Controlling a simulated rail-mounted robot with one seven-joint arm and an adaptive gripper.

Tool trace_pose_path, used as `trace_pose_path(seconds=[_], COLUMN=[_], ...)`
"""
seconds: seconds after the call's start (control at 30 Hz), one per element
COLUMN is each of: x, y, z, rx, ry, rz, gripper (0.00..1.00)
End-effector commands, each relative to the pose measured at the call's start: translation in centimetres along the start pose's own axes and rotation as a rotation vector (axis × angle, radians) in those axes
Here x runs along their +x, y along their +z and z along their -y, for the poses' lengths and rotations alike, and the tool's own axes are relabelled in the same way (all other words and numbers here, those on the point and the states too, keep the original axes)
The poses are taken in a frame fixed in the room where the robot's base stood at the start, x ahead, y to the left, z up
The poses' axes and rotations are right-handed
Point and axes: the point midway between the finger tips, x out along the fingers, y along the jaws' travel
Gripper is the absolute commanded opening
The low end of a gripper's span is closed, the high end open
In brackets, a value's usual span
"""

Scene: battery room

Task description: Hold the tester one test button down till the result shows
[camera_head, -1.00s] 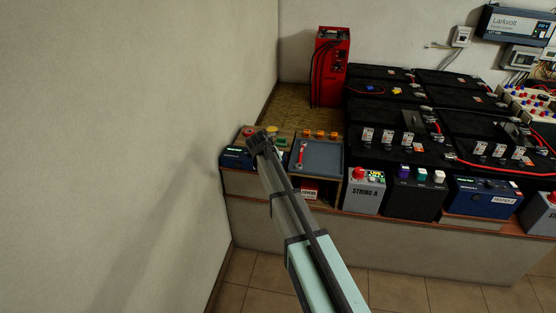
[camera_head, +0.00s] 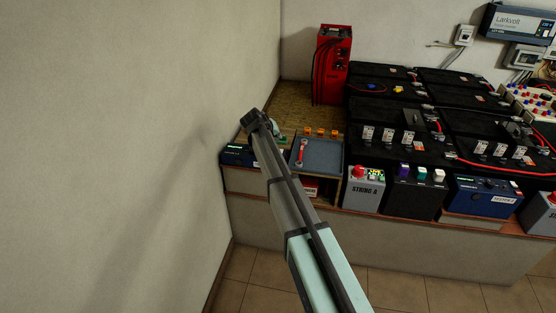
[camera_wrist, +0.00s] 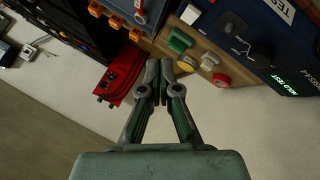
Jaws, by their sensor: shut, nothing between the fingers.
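A dark blue tester (camera_head: 237,154) sits at the left end of the bench against the wall. In the wrist view the blue tester (camera_wrist: 275,38) is at upper right, with a partly cut label starting "TES". Its display (camera_wrist: 293,84) shows green text that seems to read "HOLD TEST". My gripper (camera_wrist: 160,64) is shut and empty, apart from the tester in the picture. My arm hides the fingertips in the head view.
Beside the tester, a tan panel carries green (camera_wrist: 180,41), yellow (camera_wrist: 208,60) and red (camera_wrist: 221,80) buttons. A red charger (camera_head: 332,65) and black batteries stand farther right. The wall is close on the left.

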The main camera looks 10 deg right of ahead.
Motion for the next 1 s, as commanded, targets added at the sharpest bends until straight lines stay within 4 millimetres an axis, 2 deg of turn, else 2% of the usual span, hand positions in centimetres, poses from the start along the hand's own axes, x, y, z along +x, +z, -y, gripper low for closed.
trace_pose_path(seconds=[0.27, 0.7, 1.0], x=[1.6, 5.3, 6.0], y=[1.2, 3.9, 4.4], z=[1.2, 3.9, 4.4], rx=[-0.001, -0.001, 0.000], ry=[0.000, 0.000, 0.000], rz=[0.002, 0.001, 0.000], gripper=[0.00, 0.00, 0.00])
